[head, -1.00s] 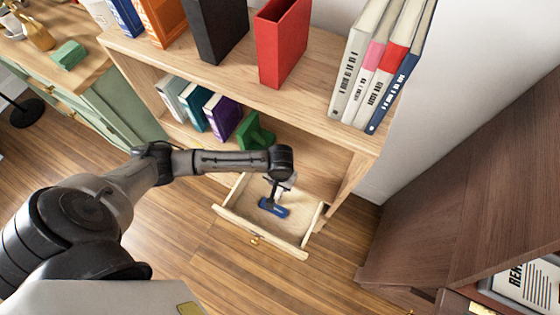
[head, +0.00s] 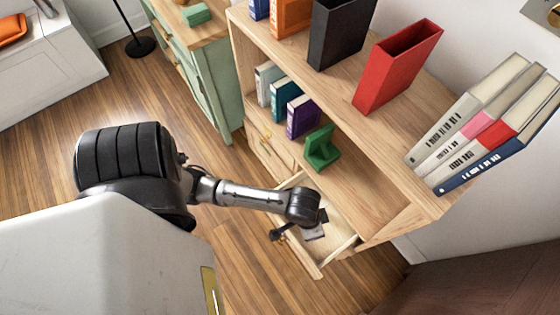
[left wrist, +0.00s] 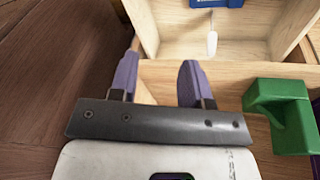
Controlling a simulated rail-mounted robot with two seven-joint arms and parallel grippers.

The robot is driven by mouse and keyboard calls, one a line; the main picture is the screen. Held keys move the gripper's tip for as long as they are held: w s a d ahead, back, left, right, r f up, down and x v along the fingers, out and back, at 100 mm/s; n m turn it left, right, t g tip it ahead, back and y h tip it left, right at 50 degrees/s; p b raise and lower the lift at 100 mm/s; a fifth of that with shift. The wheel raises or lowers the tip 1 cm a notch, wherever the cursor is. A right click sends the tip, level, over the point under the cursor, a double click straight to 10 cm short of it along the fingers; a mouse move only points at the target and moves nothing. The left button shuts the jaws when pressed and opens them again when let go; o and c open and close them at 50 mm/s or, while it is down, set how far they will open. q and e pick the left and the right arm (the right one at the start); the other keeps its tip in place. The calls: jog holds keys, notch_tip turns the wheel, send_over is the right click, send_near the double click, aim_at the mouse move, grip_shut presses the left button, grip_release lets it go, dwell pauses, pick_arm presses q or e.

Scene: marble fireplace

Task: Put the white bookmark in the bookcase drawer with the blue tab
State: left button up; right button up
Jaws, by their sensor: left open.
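The bookcase drawer (head: 318,268) is pulled open at the bottom of the bookcase. In the left wrist view, its inside shows at the top (left wrist: 170,45). A blue tab (left wrist: 212,3) with white marks is in it, cut by the top edge. A small white piece (left wrist: 212,43) with a thin stem lies near it; I cannot tell if it is the white bookmark. In the head view, a pale patch (head: 313,232) shows in the drawer under my arm. My left gripper (left wrist: 158,72) is open, its purple fingers apart and empty, over the drawer's bookcase side. My right gripper is out of view.
A green bookend (head: 321,148) stands on the shelf above the drawer, close to the gripper's side (left wrist: 278,110). Several books and a red holder (head: 398,65) are on the bookcase. Dark wood furniture (head: 470,275) is at the lower right. Floor beside the drawer is clear.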

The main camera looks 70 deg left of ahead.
pick_arm(q)
jog(key=s+a+r+y, duration=0.1)
jog(key=s+a+r, duration=0.1)
jog(key=s, duration=0.2)
jog(key=s+a+r+m+t, duration=0.1)
jog(key=s+a, duration=0.2)
jog(key=s, duration=0.1)
jog(key=shift+s+a+r+y, duration=0.25)
jog(key=shift+r+y, duration=0.1)
jog(key=shift+y, duration=0.05)
jog(key=shift+r, duration=0.15)
